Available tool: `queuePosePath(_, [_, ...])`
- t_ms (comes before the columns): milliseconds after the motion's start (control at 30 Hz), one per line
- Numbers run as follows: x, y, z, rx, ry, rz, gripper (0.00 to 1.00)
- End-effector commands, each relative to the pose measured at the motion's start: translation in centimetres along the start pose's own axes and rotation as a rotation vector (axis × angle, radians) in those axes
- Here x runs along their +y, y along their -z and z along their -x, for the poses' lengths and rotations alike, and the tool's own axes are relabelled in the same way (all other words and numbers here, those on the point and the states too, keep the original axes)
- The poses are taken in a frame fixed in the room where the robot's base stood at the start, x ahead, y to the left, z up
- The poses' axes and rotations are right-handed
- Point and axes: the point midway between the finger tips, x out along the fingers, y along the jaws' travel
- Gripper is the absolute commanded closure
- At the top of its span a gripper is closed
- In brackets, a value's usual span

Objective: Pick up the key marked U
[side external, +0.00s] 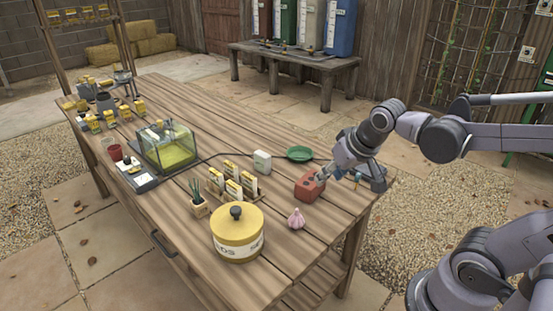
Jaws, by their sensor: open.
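I cannot make out a key marked U in the side external view; any lettering that small is unreadable here. My gripper (323,176) is at the right end of the wooden table (310,243), low over the tabletop and beside a red block-like box (306,189). The jaws are open, pointing left and down. They overlap the box's upper right edge in the picture, and I cannot tell whether they touch it. What lies between or behind the fingers is hidden.
Near the gripper are a green dish (299,153), a pink garlic bulb (296,219) and a small white box (262,161). A yellow lidded pot (237,237) stands at the front. Seed packets in a holder (233,183) and a glass tank (165,139) are further left.

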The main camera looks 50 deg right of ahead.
Motion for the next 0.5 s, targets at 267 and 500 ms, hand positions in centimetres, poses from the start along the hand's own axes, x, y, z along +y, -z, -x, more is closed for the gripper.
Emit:
queuePosePath(267, [7.1,4.1,-3.9,-0.075,-0.211,-0.408,0.59])
queuePosePath(500, [13.8,5.6,-7.5,-0.098,-0.393,-0.74,0.59])
